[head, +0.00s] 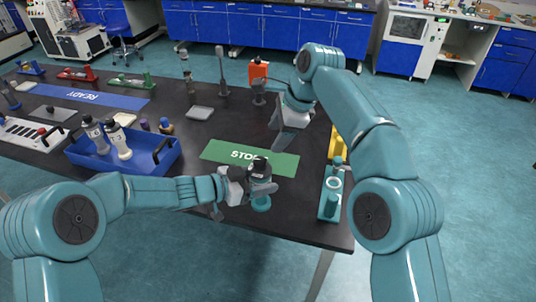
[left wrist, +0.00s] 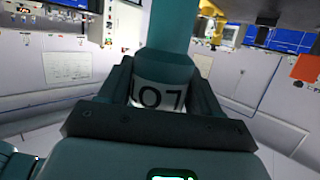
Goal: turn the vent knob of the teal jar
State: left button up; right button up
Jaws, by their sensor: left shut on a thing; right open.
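My left gripper (head: 258,187) is shut on the teal jar (head: 262,203), near the front edge of the black table. The jar has a dark top (head: 260,165); I cannot make out the vent knob separately. In the left wrist view the teal jar (left wrist: 172,32) stands between the fingers, with a white label reading 107 (left wrist: 160,95). My right gripper (head: 290,128) is open and empty, above the table behind and to the right of the jar.
A teal stand with a ring (head: 329,205) and a yellow stand (head: 338,145) are at the right edge. A grey pad (head: 200,113) lies farther back.

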jog(key=w+d+f+n+t, duration=0.2)
jog(key=w+f+n+t, duration=0.1)
jog(key=w+f+n, duration=0.15)
jog(key=n+t+y, duration=0.6)
jog(key=n+t, duration=0.4)
jog(key=n, duration=0.9)
send_near(264, 165)
jog(key=x, duration=1)
jog(key=shift+w+a, duration=0.1)
jog(key=shift+c, duration=0.2)
jog(key=c, duration=1)
